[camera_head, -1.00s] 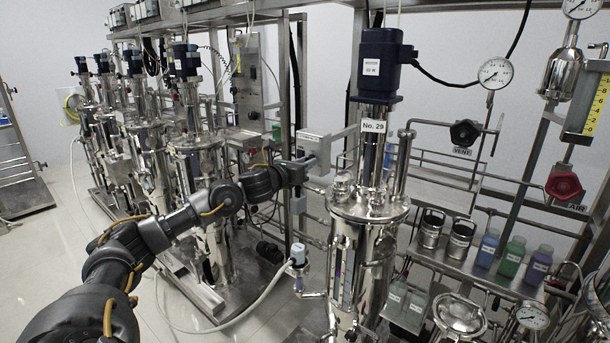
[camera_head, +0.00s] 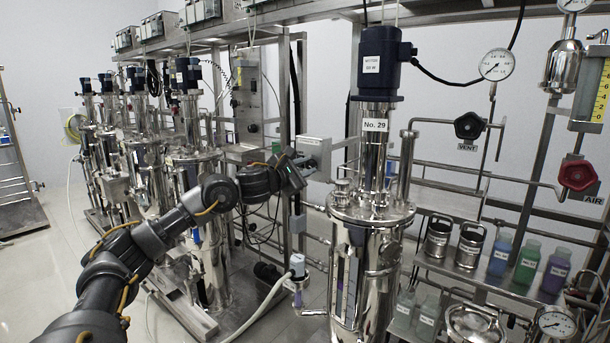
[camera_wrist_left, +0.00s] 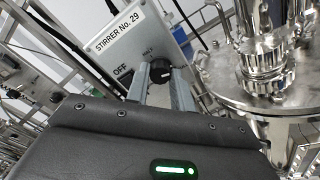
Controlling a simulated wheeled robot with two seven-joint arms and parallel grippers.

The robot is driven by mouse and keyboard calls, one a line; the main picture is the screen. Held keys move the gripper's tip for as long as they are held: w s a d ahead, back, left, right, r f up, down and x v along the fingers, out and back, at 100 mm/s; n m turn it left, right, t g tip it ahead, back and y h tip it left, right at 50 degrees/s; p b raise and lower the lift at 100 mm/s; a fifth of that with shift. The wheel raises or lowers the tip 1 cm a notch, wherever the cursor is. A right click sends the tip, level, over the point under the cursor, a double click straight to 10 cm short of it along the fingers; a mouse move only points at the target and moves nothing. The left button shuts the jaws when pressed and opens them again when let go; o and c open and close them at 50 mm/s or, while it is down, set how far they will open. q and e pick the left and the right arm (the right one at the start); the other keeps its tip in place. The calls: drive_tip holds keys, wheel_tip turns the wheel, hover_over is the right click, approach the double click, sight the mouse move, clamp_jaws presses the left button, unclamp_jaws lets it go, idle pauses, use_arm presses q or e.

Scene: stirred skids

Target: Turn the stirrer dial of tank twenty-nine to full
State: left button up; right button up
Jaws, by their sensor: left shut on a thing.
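Tank No. 29 (camera_head: 372,240) is a shiny steel vessel with a blue motor on top. To its left, a grey box (camera_head: 318,146) stands on the frame. My left gripper (camera_wrist_left: 160,86) is shut on the dial, one finger on each side. In the head view, the left gripper (camera_head: 303,163) is at the box and the dial is hidden. My right gripper is not in view.
A black vent valve (camera_head: 468,125) and a red air valve (camera_head: 577,175) are on pipes to the right. Steel cups and bottles (camera_head: 525,263) stand on a shelf below. Several similar tanks (camera_head: 140,150) line the left. A pale hose (camera_head: 262,310) runs low in front.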

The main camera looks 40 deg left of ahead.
use_arm(q)
drive_tip(key=shift+m+b, duration=0.6)
drive_tip(key=shift+m, duration=0.9)
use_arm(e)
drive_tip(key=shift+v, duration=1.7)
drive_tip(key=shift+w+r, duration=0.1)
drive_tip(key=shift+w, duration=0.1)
use_arm(q)
drive_tip(key=o, duration=0.7)
drive_tip(key=shift+s, duration=0.1)
